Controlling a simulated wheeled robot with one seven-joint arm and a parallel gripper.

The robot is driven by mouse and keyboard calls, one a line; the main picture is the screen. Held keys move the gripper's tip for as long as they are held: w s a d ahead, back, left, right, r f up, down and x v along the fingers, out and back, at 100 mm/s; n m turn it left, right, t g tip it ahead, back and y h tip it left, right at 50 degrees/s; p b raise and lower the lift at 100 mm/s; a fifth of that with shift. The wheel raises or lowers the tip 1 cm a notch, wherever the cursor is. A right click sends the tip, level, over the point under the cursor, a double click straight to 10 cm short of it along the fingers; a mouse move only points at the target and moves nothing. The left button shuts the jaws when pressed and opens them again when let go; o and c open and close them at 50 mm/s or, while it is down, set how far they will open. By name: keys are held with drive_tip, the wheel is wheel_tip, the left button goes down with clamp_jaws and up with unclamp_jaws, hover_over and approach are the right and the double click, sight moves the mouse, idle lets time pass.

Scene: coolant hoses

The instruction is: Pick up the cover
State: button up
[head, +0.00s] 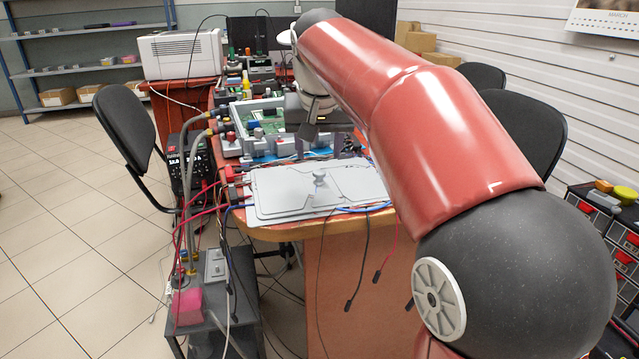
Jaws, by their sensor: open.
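The cover (285,195) is a flat light-grey panel with a raised round knob near its middle. It lies flat at the near end of the table, over or beside some cables. My gripper (328,140) is behind and above the cover, near the open grey housing (232,147) with a green circuit board. My gripper is open, and I see nothing between its fingers. My red arm hides part of the table to the right.
Red, blue and black cables run around the cover and hang off the table's near edge. A grey cart (222,325) with a pink block (187,306) stands at the lower left. A black chair (125,125) stands left of the table. Floor at the left is clear.

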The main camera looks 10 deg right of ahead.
sight(319, 172)
drive_tip(key=x, duration=0.6)
drive_tip(key=shift+w+d+f+b, duration=0.15)
drive_tip(key=shift+f+b, duration=0.2)
drive_tip(key=shift+b, duration=0.05)
drive_tip(key=c, duration=1)
drive_tip(key=shift+c, duration=0.2)
drive_tip(key=shift+r, duration=0.15)
wheel_tip(319, 172, up, 20)
drive_tip(key=p, duration=0.6)
